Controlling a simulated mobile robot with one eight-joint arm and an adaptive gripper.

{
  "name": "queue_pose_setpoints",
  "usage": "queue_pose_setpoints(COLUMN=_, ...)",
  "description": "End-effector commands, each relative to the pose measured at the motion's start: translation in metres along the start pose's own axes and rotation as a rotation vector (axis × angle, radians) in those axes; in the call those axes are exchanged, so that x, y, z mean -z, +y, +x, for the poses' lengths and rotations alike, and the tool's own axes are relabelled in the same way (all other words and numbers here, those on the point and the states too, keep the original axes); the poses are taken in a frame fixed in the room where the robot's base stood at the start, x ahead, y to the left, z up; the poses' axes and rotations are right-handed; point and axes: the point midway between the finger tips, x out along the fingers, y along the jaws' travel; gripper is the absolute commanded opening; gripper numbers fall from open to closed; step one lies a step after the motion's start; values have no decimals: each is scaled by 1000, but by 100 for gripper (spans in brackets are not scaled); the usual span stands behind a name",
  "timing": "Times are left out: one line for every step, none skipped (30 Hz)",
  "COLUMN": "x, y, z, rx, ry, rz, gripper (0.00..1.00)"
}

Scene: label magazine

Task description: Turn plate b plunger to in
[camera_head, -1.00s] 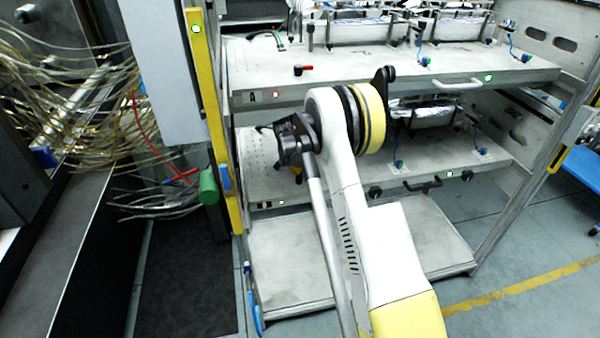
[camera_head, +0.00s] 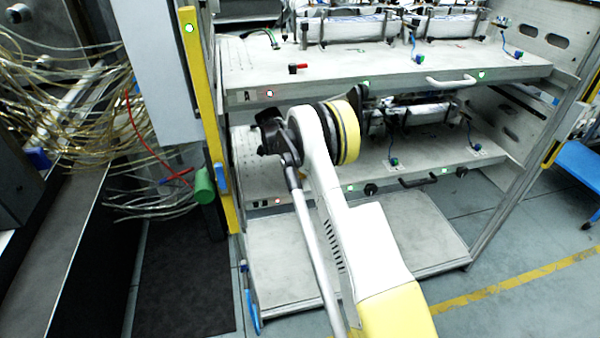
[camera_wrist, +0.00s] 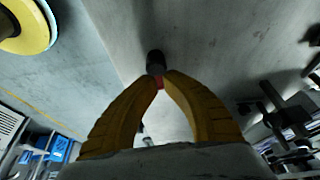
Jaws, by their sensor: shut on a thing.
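In the wrist view, the two yellow fingers of my gripper (camera_wrist: 160,84) close together at their tips. They are shut on the red part of the plate b plunger, whose dark round knob (camera_wrist: 155,58) shows just past the tips. Plate b (camera_head: 438,160) is the lower pale shelf in the head view. My arm stands in front of it and hides the plunger and my fingers there. Which way the plunger is turned cannot be told.
The upper plate (camera_head: 400,72) lies above, with its own red-handled plunger (camera_head: 298,68) and a pale handle (camera_head: 450,82). A dark handle (camera_head: 420,181) is on plate b's front edge. A yellow post (camera_head: 205,110) and loose tubes (camera_head: 60,80) stand left.

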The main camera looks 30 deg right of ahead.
Motion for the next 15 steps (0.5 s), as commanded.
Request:
queue_pose_setpoints(x=0, y=0, z=0, rx=-7, ry=-1, rz=15, gripper=0)
queue_pose_setpoints(x=0, y=1, z=0, rx=-11, ry=-1, rz=25, gripper=0)
queue_pose_setpoints(x=0, y=1, z=0, rx=-16, ry=-1, rz=36, gripper=0)
queue_pose_setpoints(x=0, y=1, z=0, rx=-18, ry=-1, rz=43, gripper=0)
queue_pose_setpoints(x=0, y=1, z=1, rx=-21, ry=-1, rz=49, gripper=0)
queue_pose_setpoints(x=-1, y=1, z=1, rx=-24, ry=-1, rz=57, gripper=0)
queue_pose_setpoints(x=-1, y=1, z=1, rx=-25, ry=-1, rz=62, gripper=0)
queue_pose_setpoints(x=-1, y=2, z=1, rx=-27, ry=-1, rz=65, gripper=0)
queue_pose_setpoints(x=-1, y=2, z=1, rx=-29, ry=-1, rz=69, gripper=0)
queue_pose_setpoints(x=-1, y=2, z=1, rx=-30, ry=-1, rz=71, gripper=0)
queue_pose_setpoints(x=-1, y=2, z=1, rx=-31, ry=-1, rz=72, gripper=0)
queue_pose_setpoints(x=-1, y=2, z=1, rx=-31, ry=-1, rz=74, gripper=0)
queue_pose_setpoints(x=-1, y=2, z=1, rx=-32, ry=-1, rz=74, gripper=0)
queue_pose_setpoints(x=-1, y=2, z=1, rx=-32, ry=-1, rz=75, gripper=0)
queue_pose_setpoints(x=-1, y=2, z=1, rx=-32, ry=-1, rz=75, gripper=0)
